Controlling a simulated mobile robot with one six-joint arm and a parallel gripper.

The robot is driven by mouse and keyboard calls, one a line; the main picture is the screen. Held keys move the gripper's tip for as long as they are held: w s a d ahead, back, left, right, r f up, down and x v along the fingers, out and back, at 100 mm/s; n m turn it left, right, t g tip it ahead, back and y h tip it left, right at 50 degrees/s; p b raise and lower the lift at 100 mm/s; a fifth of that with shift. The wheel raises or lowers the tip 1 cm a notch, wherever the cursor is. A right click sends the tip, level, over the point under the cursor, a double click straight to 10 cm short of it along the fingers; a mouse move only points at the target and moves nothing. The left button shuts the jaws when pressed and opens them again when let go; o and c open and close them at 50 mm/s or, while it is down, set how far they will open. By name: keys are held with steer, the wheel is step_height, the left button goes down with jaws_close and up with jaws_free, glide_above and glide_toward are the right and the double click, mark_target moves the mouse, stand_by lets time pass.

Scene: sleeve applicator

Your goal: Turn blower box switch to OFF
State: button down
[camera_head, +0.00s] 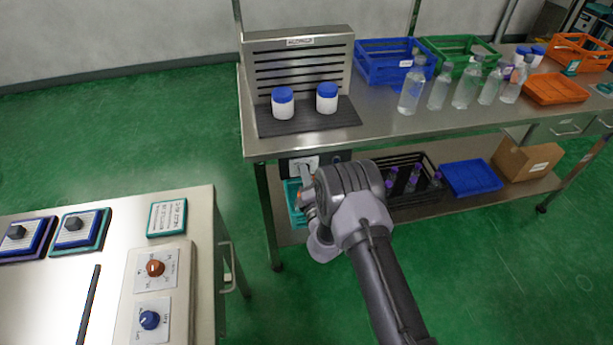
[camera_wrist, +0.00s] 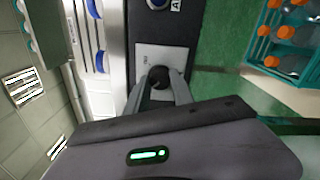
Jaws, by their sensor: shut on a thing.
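The blower box switch is a dark round knob (camera_wrist: 158,73) on a pale plate (camera_wrist: 147,52) in the wrist view. My gripper (camera_wrist: 160,84) is shut on this knob, with one finger on each side. The fingers hide part of the knob and plate, and I cannot read the switch's setting. In the head view the pale switch plate (camera_head: 299,165) shows on the dark box front under the table's near edge. My gripper (camera_head: 306,182) is in front of it there, with the knob hidden.
The louvred metal blower (camera_head: 297,64) stands on the table, with two blue-lidded white jars (camera_head: 283,104) before it. Bottles and crates stand to the right. A dark crate (camera_head: 407,198) is on the lower shelf. A metal console (camera_head: 40,290) with knobs is at lower left. Green floor between is clear.

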stand_by(0.4)
steer(key=c, duration=1.1)
jaws_free()
steer(key=p+v, duration=0.5)
steer(key=v, duration=1.2)
steer(key=shift+s, duration=0.25)
steer(key=shift+r, duration=0.1)
